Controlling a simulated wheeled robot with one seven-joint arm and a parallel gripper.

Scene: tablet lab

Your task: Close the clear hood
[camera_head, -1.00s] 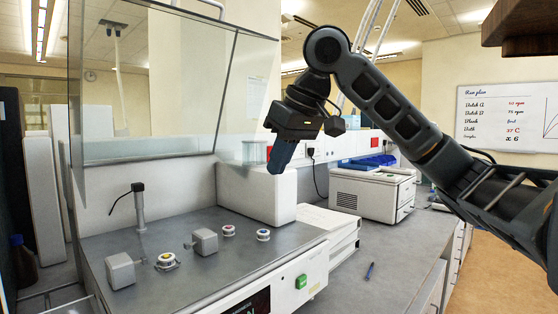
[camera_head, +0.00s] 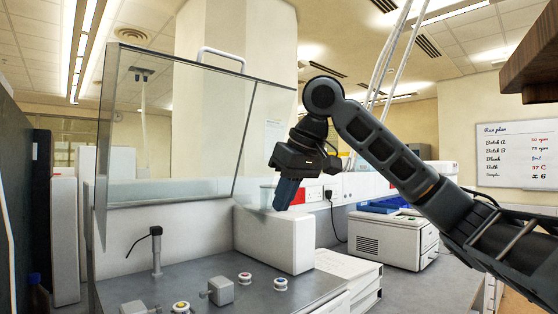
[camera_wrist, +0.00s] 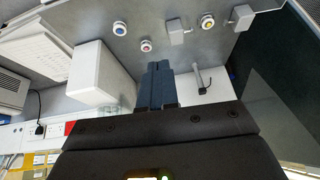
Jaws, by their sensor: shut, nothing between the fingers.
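The clear hood (camera_head: 185,130) stands raised over the grey platform in the head view, its transparent panels tilted up and open. A white bar handle (camera_head: 221,57) sits on its top edge. My gripper (camera_head: 283,194) is shut and empty, pointing down beside the right side of the hood, above the white block (camera_head: 275,237). I cannot tell whether it touches the hood panel. In the wrist view my blue fingers (camera_wrist: 157,84) are together, over the grey platform (camera_wrist: 185,65).
On the platform are grey blocks (camera_head: 221,290), small capped vials (camera_head: 245,278) and a thin black-tipped post (camera_head: 156,250). A white machine (camera_head: 391,240) stands on the bench at right. A whiteboard (camera_head: 516,155) hangs on the far wall.

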